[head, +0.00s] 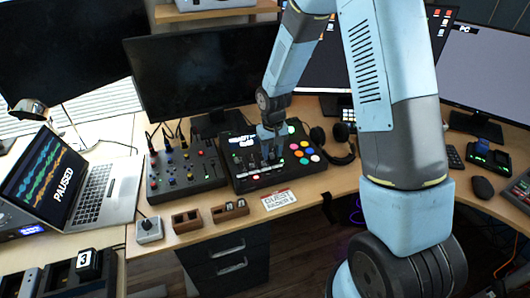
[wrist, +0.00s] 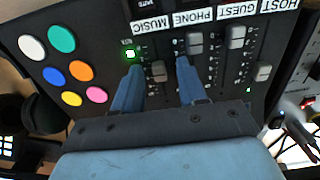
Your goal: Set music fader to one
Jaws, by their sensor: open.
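The black fader console (head: 245,180) stands on the desk in the head view, with my gripper (head: 270,150) down over its faders. In the wrist view, the MUSIC label (wrist: 148,24) sits above a grey music fader knob (wrist: 158,71). My gripper (wrist: 158,78) is open, with one blue finger on each side of that knob. I cannot tell whether either finger touches it. The phone fader knob (wrist: 195,43) is just beyond the right finger's tip. The small scale marks beside the music slot are partly hidden by the fingers.
The guest knob (wrist: 237,36) and host knob (wrist: 264,71) lie to the right. Coloured round buttons (wrist: 61,38) lie to the left. A second mixer (head: 185,170), a card (head: 279,200) and headphones (head: 335,145) are close to the console.

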